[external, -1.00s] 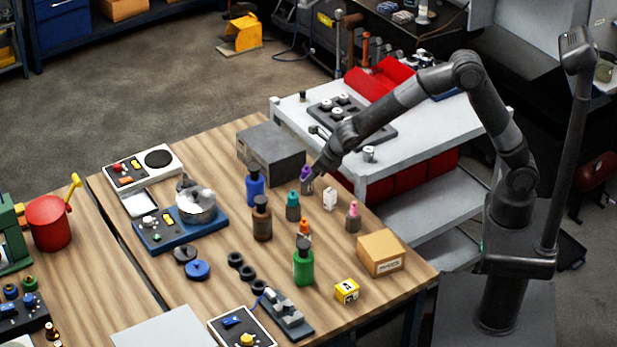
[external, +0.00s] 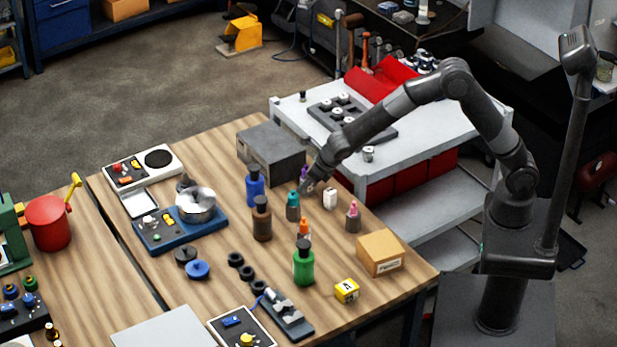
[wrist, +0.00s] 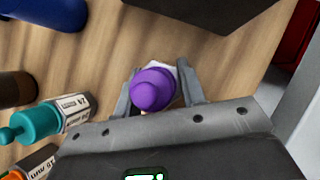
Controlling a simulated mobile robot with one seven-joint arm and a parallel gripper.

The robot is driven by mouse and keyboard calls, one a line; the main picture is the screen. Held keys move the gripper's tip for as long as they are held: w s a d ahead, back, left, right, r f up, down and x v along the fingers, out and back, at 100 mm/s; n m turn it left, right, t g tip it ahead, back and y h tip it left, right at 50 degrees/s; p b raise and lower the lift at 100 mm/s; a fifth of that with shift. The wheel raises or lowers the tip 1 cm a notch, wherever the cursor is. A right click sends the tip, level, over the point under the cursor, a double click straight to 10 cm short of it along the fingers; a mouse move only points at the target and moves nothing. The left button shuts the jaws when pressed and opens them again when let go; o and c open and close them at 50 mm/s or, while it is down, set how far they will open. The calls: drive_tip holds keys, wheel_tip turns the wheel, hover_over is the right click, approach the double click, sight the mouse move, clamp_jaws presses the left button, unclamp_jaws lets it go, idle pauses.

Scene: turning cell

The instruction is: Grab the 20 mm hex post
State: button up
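My gripper (external: 308,186) is low over the wooden bench, at a small purple-capped bottle (external: 303,171). In the wrist view the purple cap (wrist: 153,90) sits between the two fingers of my gripper (wrist: 157,88), which stand apart on either side. A bit of white shows beside the cap; the bottle's body is mostly hidden, and I cannot tell whether the fingers touch it. I cannot single out a 20 mm hex post by its marking. Several white-topped cylindrical pieces stand in and around a dark tray (external: 378,131) on the grey cart.
Close by stand a teal-capped bottle (external: 292,206), also in the wrist view (wrist: 45,121), a blue bottle (external: 255,188), a brown bottle (external: 262,222), a white bottle (external: 330,199) and a dark grey block (external: 272,152). A cardboard box (external: 380,252) is at the bench's right edge.

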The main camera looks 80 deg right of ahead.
clamp_jaws()
drive_tip(key=shift+r, duration=0.1)
idle(0.6)
